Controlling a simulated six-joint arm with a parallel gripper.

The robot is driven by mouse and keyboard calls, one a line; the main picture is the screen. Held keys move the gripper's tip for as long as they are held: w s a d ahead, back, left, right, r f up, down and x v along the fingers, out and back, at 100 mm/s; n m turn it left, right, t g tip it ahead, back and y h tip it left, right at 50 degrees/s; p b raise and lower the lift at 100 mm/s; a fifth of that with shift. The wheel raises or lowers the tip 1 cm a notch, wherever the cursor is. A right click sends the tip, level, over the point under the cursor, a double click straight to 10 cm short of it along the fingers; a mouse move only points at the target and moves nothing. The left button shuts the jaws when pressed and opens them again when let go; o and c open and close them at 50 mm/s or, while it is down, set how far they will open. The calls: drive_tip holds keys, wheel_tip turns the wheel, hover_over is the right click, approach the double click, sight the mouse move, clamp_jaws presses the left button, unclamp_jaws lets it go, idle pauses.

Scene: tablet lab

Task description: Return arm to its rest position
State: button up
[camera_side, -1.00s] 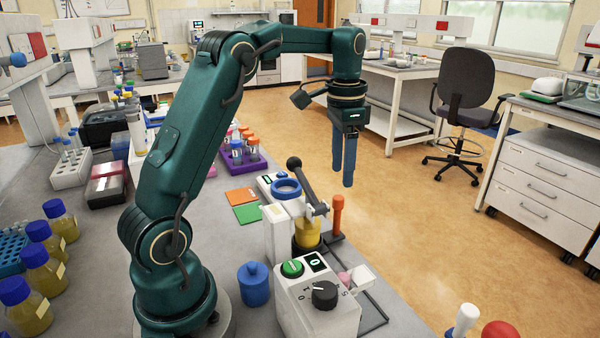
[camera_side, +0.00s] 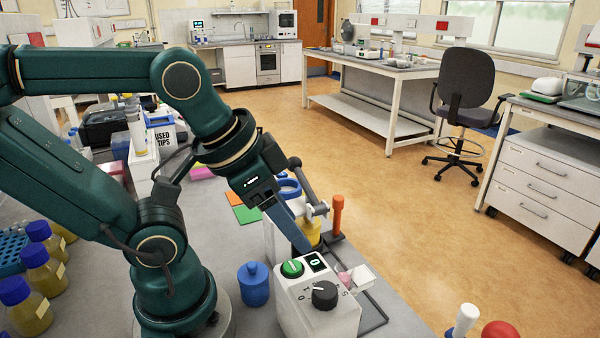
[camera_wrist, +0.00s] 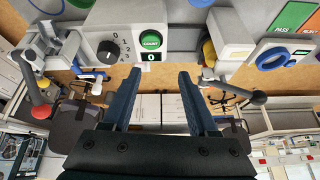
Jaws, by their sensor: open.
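My gripper (camera_side: 286,222) is in the middle of the side view, tilted down and to the right, in front of the tablet machine with its blue ring (camera_side: 289,187) and dark lever (camera_side: 306,183). In the wrist view my gripper (camera_wrist: 158,78) shows two blue fingers spread well apart with nothing between them. The control box with a green button (camera_side: 292,268) and black dial (camera_side: 324,295) stands just below the fingers in the side view. In the side view one finger hides the other.
A blue lidded jar (camera_side: 253,284) stands beside the control box. Yellow bottles with blue caps (camera_side: 37,288) line the left. An orange-handled tool (camera_side: 337,215) stands right of the machine. A used tips box (camera_side: 168,142) is behind my arm. Open floor lies to the right.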

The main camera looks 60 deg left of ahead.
drive_tip(key=shift+s+f+n, duration=0.2)
drive_tip(key=shift+f+n, duration=0.1)
drive_tip(key=shift+f, duration=0.35)
drive_tip(key=shift+w+n, duration=0.2)
drive_tip(key=shift+n, duration=0.1)
